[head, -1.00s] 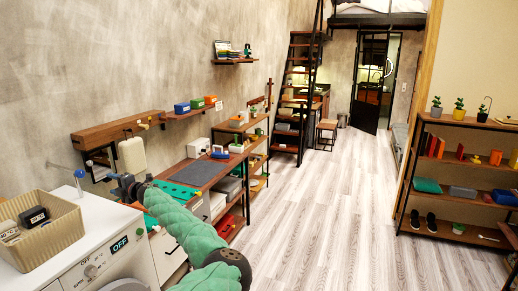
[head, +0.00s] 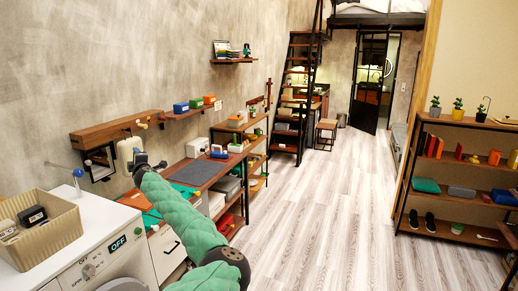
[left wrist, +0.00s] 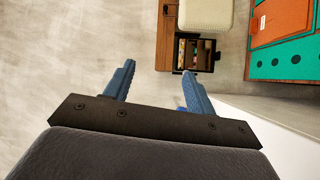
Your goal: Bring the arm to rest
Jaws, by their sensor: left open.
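My left arm, in a green padded sleeve, reaches up from the bottom of the head view. Its left gripper (head: 141,160) is in front of the wall shelf and bench, partly foreshortened there. In the left wrist view the gripper (left wrist: 157,72) shows two blue fingers spread apart with nothing between them. Bare grey wall and furniture show beyond the fingers. My right gripper is in neither view.
A white washing machine (head: 105,235) with a beige basket (head: 62,232) stands at the lower left. A cream object (head: 127,150) hangs by the wooden wall shelf (head: 100,134). A workbench with a grey mat (head: 199,172) runs along the wall. The floor (head: 320,220) is clear.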

